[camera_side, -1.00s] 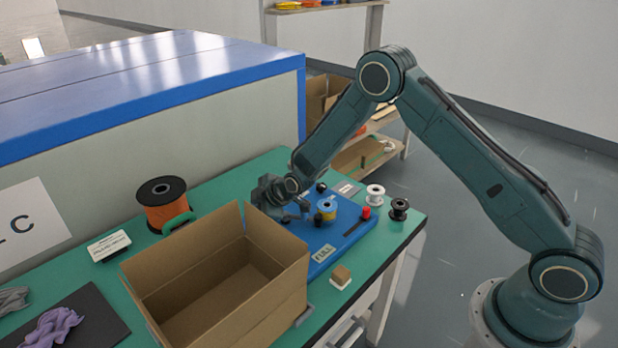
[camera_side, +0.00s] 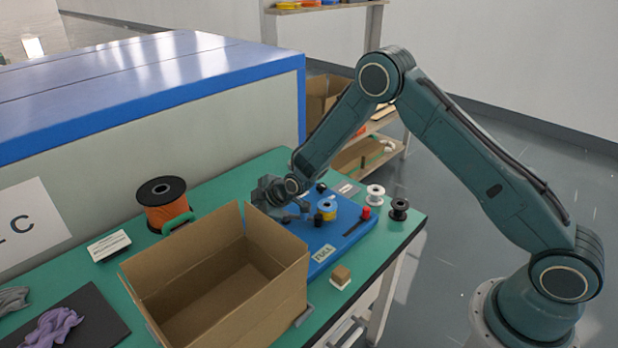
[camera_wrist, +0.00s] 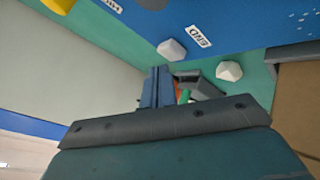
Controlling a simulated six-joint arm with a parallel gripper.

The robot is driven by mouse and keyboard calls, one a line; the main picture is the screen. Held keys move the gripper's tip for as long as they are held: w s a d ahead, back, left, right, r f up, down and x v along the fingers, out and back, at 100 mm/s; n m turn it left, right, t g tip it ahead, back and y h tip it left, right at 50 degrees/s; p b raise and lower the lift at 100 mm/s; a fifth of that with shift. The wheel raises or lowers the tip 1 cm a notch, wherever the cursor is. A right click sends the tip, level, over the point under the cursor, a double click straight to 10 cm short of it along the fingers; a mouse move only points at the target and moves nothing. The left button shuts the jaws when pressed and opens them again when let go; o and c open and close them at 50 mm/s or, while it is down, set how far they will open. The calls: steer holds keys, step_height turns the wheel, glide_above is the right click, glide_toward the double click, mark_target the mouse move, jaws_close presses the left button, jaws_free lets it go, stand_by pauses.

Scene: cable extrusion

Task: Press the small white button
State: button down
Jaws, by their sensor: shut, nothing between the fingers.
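In the wrist view, a small white faceted piece (camera_wrist: 171,49) sits at the edge of the blue panel (camera_wrist: 240,18), beside a label reading END (camera_wrist: 198,37). A second similar white piece (camera_wrist: 229,70) lies to its right over the green surface. I cannot tell for sure which is the button. My gripper (camera_wrist: 160,73) is shut and empty, its tips just below the first white piece in the picture; contact cannot be told. In the side view my gripper (camera_side: 299,213) is low over the left part of the blue panel (camera_side: 345,235), and neither white piece can be made out there.
An open cardboard box (camera_side: 215,285) stands close in front of my gripper. A yellow-and-blue spool (camera_side: 327,210), a red knob (camera_side: 366,212), a white spool (camera_side: 375,194) and a black spool (camera_side: 399,208) are to the right. An orange spool (camera_side: 163,200) stands left, beside the large machine (camera_side: 200,130).

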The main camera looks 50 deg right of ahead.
steer(key=shift+f, duration=0.9)
stand_by(1.3)
steer(key=shift+r, duration=0.95)
steer(key=shift+r, duration=2.55)
